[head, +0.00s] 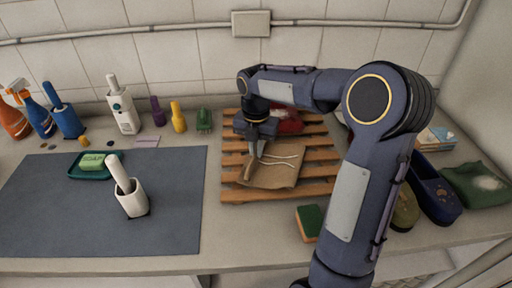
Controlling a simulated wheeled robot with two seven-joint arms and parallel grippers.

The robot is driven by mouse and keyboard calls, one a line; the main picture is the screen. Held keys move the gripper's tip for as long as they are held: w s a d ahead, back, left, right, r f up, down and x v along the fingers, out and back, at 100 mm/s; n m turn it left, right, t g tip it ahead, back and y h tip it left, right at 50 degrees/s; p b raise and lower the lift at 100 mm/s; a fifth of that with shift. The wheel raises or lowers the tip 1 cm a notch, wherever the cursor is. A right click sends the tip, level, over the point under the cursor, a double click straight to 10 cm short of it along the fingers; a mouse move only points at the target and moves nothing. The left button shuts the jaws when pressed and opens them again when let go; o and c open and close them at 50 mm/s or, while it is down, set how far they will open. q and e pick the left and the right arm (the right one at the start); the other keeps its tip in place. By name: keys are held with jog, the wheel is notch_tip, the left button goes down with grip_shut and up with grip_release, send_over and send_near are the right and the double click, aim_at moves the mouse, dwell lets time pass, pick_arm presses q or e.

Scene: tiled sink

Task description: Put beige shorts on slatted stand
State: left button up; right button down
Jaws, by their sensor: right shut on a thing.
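The beige shorts (277,170), with a pale drawstring, lie over the front part of the slatted stand (231,186), a low frame of orange-brown wooden slats. My right gripper (251,163) points down at the left edge of the shorts and is shut on them. Its arm reaches in from the right and hides part of the stand's right side. The shorts look to be on or just above the slats; I cannot tell whether they rest fully. My left gripper is not in view.
A red cloth (290,124) lies at the back of the stand. A green-topped sponge (308,222) sits in front. A grey mat (60,215) holds a white brush holder (132,202) and a soap dish (80,172). Bottles line the wall. Blue shoes (432,190) and green cloth (478,184) lie right.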

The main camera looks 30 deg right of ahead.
jog(key=shift+f, duration=0.15)
jog(key=c, duration=1.5)
grip_release()
notch_tip(320, 180, up, 12)
jog(key=s+a+f+m+t+y, duration=0.1)
jog(key=s+a+f+m+t, duration=0.1)
jog(key=s+a+m, duration=0.2)
jog(key=s+a+f+m+t+y, duration=0.1)
jog(key=s+a+f+m, duration=0.2)
jog(key=s+m, duration=0.8)
jog(key=s+a+f+m+t+y, duration=0.1)
jog(key=s+a+f+m+t, duration=0.1)
jog(key=s+m, duration=0.5)
jog(key=shift+s+a+f+m+t+y+p, duration=0.15)
jog(key=shift+a+m, duration=0.3)
jog(key=shift+m, duration=0.5)
jog(key=shift+s+a+f+m+t+y+p, duration=0.15)
jog(key=shift+a+m, duration=0.25)
jog(key=shift+m, duration=0.5)
jog(key=shift+s+a+f+m+y+p, duration=0.15)
jog(key=shift+a+m, duration=0.3)
jog(key=shift+m, duration=0.5)
